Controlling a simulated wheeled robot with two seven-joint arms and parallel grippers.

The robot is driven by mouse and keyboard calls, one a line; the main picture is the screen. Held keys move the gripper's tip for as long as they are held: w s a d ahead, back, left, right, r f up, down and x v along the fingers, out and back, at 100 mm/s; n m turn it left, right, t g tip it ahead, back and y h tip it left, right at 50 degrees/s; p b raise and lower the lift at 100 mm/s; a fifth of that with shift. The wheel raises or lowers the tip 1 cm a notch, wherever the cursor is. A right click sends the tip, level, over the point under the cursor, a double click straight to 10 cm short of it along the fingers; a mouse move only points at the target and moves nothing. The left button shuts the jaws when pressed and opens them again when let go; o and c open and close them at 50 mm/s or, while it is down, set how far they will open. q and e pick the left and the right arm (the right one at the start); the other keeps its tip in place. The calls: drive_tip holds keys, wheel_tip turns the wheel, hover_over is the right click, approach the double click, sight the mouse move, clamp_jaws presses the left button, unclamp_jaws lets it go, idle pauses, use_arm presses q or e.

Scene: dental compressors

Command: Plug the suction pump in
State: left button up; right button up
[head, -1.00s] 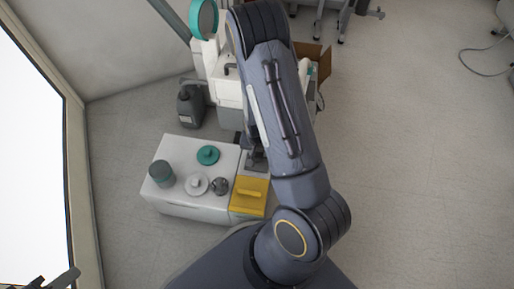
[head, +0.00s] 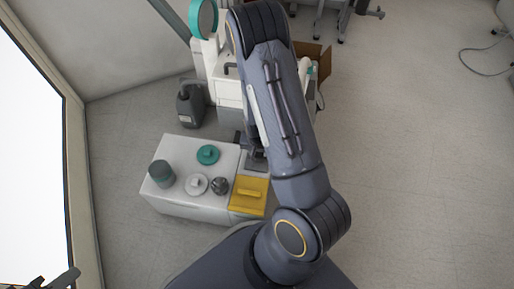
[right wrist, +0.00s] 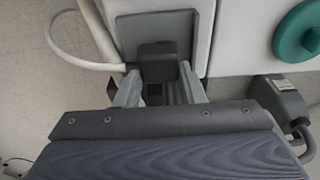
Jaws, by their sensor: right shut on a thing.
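My right gripper (right wrist: 160,92) is shut on a dark grey block-shaped plug (right wrist: 158,62), beside a white housing. A pale cable (right wrist: 75,62) runs from the left towards it. Where the plug's front meets anything is hidden. In the head view my right gripper (head: 252,152) is mostly hidden under my arm, at the back right edge of a low white cabinet (head: 185,212). The cabinet carries a teal disc (head: 208,154), a grey-green cylinder (head: 161,173), a pale knob (head: 196,184) and a yellow part (head: 249,194). A dark tip of my left gripper (head: 58,281) shows at the bottom left, cut off.
A dark grey canister (head: 190,105) stands behind the cabinet. A white machine (head: 229,90) with a teal round part (head: 203,18) stands further back, with a brown box (head: 313,60) beside it. The floor to the right is clear. A bright window (head: 30,150) is at left.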

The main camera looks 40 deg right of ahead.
drive_tip(key=shift+f+b, duration=0.35)
drive_tip(key=shift+f, duration=0.15)
drive_tip(key=o, duration=1)
drive_tip(key=shift+r, duration=0.15)
wheel_tip(320, 180, up, 6)
drive_tip(key=p, duration=0.3)
drive_tip(key=shift+a+r+p, duration=0.1)
drive_tip(key=shift+r+p, duration=0.1)
drive_tip(key=shift+p, duration=0.1)
drive_tip(key=shift+s+r, duration=0.15)
drive_tip(key=shift+r, duration=0.45)
